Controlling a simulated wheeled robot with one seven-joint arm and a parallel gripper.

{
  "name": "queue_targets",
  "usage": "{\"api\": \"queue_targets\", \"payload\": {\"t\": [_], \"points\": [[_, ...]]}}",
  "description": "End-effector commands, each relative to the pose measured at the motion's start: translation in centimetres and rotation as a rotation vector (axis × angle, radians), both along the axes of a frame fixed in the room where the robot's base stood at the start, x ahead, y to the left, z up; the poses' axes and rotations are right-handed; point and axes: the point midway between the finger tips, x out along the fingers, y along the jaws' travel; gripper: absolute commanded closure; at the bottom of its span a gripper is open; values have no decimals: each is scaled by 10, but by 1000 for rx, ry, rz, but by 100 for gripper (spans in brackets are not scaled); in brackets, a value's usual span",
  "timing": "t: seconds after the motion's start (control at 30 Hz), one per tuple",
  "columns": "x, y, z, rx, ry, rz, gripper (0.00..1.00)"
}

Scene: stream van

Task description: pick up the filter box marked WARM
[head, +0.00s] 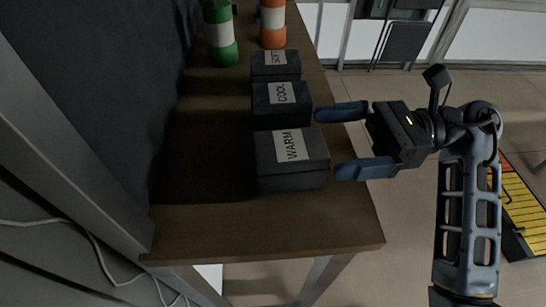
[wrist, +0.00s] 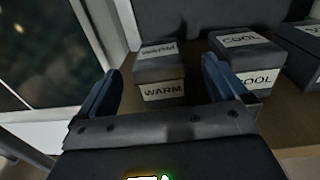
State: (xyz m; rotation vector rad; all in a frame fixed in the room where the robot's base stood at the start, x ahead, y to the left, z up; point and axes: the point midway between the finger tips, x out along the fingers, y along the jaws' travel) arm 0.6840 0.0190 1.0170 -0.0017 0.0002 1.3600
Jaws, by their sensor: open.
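The filter box marked WARM (head: 290,175) is a dark grey box with a white label on the near part of the wooden table. In the wrist view the WARM box (wrist: 161,70) stands upright between the fingers, ahead of them, with its label facing me. My gripper (head: 343,142) is open and empty at the right side of the box, its blue fingers pointing left at it. The upper finger is near the gap between the WARM and COOL boxes. The gripper also shows in the wrist view (wrist: 158,82). I cannot tell whether a finger touches a box.
The COOL box (head: 281,112) stands just behind the WARM box, with the SOFT box (head: 275,76) beyond it. A green-and-white container (head: 221,45) and an orange-and-white one (head: 272,40) stand farther back. The table (head: 215,220) is bare left of and in front of the WARM box.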

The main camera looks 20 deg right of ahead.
Motion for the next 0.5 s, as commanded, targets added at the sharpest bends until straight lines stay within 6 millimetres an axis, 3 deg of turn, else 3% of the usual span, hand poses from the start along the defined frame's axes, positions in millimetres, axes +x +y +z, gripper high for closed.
{"api": "queue_targets", "payload": {"t": [0.5], "points": [[9,59,-4,1,3,4,0]]}}
